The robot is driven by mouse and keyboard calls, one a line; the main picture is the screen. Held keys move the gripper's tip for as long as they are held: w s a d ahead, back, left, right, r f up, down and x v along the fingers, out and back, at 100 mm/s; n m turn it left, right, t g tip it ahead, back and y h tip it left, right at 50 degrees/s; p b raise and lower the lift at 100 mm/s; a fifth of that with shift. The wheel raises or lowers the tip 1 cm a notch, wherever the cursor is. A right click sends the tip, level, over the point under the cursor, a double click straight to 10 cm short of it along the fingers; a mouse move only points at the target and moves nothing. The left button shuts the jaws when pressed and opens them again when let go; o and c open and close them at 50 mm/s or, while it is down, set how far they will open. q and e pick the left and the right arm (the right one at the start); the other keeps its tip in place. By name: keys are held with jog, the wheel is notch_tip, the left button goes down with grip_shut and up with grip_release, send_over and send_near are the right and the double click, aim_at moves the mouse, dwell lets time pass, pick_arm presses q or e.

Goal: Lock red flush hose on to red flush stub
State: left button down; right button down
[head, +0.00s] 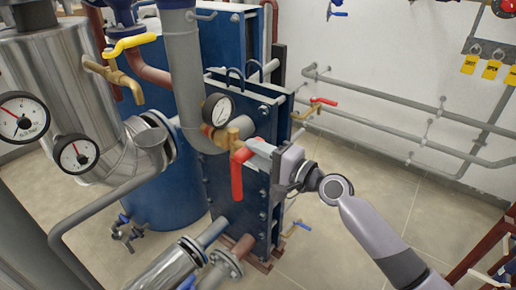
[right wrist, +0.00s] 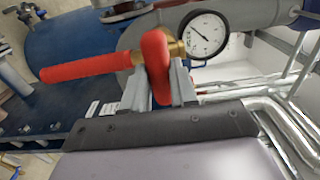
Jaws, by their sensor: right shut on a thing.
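In the head view, my right gripper (head: 260,148) reaches in from the right to the front of the blue plate exchanger (head: 235,190). It is shut on a red rounded part, which I take to be the end of the red flush hose (head: 237,178). The red part hangs down just below a brass fitting (head: 240,127). In the right wrist view, the red part (right wrist: 155,62) lies between the two grey fingers, against brass. A straight red length (right wrist: 85,68) runs left from there. The red flush stub cannot be told apart, and whether the coupling is locked does not show. My left gripper is not in view.
A pressure gauge (head: 218,110) sits close above left of the gripper; it also shows in the right wrist view (right wrist: 203,35). A thick grey pipe (head: 184,75) rises at left. Grey wall pipes (head: 400,130) run behind. Floor at right is partly clear.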

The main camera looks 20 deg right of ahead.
jog(key=shift+w+r+m, duration=0.1)
jog(key=shift+r+m, duration=0.2)
jog(key=shift+m, duration=0.5)
jog(key=c, duration=1)
grip_release()
jog(key=shift+o, duration=1.1)
jog(key=shift+w+a+f, duration=0.1)
jog(key=shift+a+f, duration=0.05)
jog(key=b+v, duration=0.1)
jog(key=v, duration=0.6)
jog(key=shift+f, duration=0.1)
